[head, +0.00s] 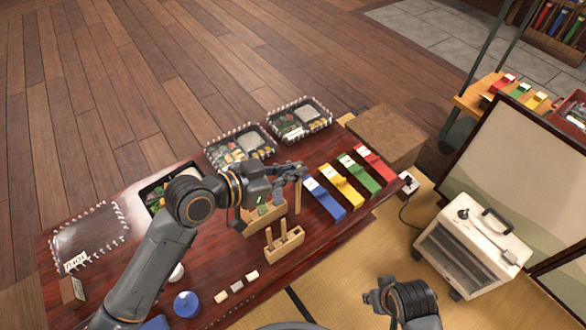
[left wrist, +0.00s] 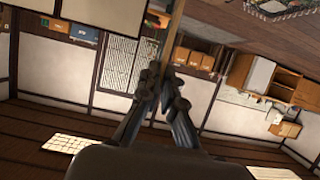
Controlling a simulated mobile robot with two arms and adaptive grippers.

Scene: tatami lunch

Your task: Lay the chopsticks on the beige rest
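My left gripper (head: 296,172) is above the table, its fingers closed around upright pale wooden chopsticks (head: 298,197). The chopsticks hang below the fingers in the head view and also show between the fingertips (left wrist: 165,75) in the left wrist view (left wrist: 172,45). Three small rests lie in a row at the table's near side: a yellowish-beige one (head: 221,297), a greyish one (head: 237,286) and a pale one (head: 252,275). Which counts as the beige rest is hard to tell. My right gripper (head: 374,297) is off the table at lower right; its finger opening is unclear.
A wooden holder (head: 285,246) with upright pegs stands just below my left gripper. Blue, yellow, green and red packets (head: 325,198) lie to its right. Lidded lunch boxes (head: 240,146) line the far edge. A blue round item (head: 186,304) sits near the rests.

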